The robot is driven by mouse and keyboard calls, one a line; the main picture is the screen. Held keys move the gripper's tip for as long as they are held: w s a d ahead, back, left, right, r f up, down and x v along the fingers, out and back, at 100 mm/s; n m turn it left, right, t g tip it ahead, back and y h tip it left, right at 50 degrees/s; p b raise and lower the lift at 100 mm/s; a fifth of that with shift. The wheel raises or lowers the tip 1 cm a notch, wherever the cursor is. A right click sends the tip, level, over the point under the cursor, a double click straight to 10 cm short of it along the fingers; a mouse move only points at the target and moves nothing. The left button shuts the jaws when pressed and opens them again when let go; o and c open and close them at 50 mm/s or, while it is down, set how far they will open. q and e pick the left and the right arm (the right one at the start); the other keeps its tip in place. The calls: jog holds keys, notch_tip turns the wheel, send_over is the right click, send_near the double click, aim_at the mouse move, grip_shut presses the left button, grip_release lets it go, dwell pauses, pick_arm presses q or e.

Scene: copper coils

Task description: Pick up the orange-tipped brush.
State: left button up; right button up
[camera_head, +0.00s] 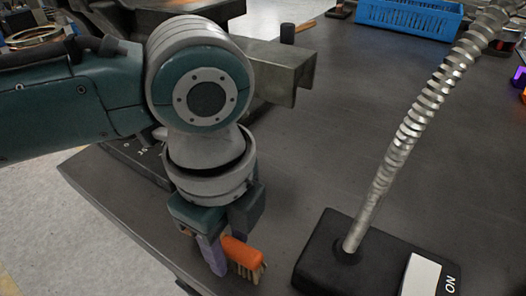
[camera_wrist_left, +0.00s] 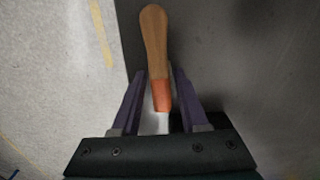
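The brush has a wooden handle, an orange part and pale bristles. In the head view its orange part (camera_head: 241,252) shows at the table's near edge, beside a purple finger of my left gripper (camera_head: 222,256). In the left wrist view the brush (camera_wrist_left: 157,60) lies between the two fingers of my left gripper (camera_wrist_left: 155,72), its handle pointing up past the fingertips. The fingers are apart, with a gap between the left finger and the brush. The gripper and arm hide part of the brush in the head view. My right gripper is not in view.
A lamp with a ribbed metal neck (camera_head: 402,140) stands on a black base (camera_head: 322,258) just right of the brush. A blue crate (camera_head: 410,17) is at the back. A grey metal beam (camera_head: 283,65) lies behind my arm. The middle of the dark table (camera_head: 310,150) is clear.

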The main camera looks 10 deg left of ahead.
aim_at(228, 243)
pick_arm(q)
grip_shut()
jog(key=shift+r, duration=0.15)
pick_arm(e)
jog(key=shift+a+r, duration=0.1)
pick_arm(q)
notch_tip(228, 243, up, 20)
jog(key=p, duration=0.5)
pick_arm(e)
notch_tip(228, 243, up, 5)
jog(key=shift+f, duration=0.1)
